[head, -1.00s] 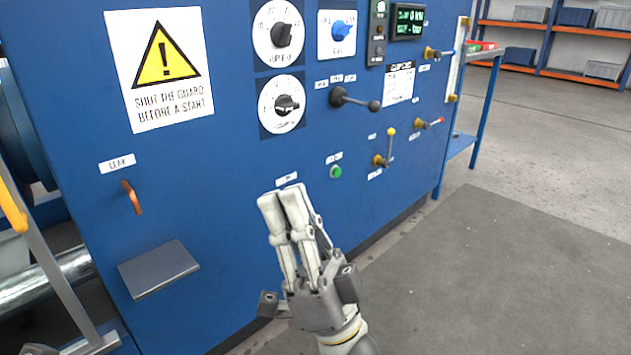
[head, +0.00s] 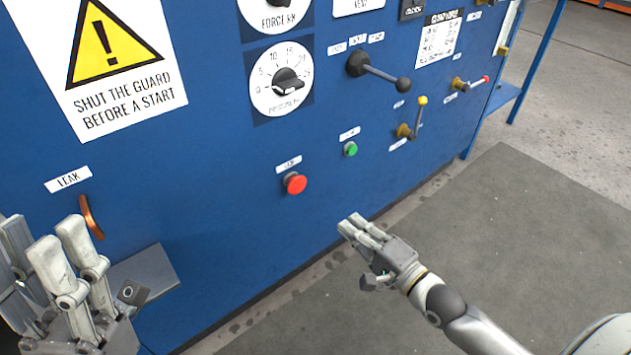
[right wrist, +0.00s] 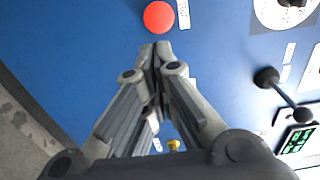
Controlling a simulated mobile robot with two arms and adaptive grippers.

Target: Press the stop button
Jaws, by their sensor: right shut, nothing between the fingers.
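The red round button (head: 294,183) sits on the blue panel under a small white label too blurred to read. In the right wrist view the red button (right wrist: 158,16) shows just beyond the fingertips. My right gripper (head: 350,224) is shut and empty, to the right of and below the button in the head view. In the right wrist view its fingertips (right wrist: 155,48) meet below the button in the picture, with a strip of blue between. My left gripper (head: 60,236) is at the lower left, partly cut off; its jaw state is unclear.
A green button (head: 350,149) is up and right of the red one. A grey shelf (head: 148,279) juts out near my left gripper.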

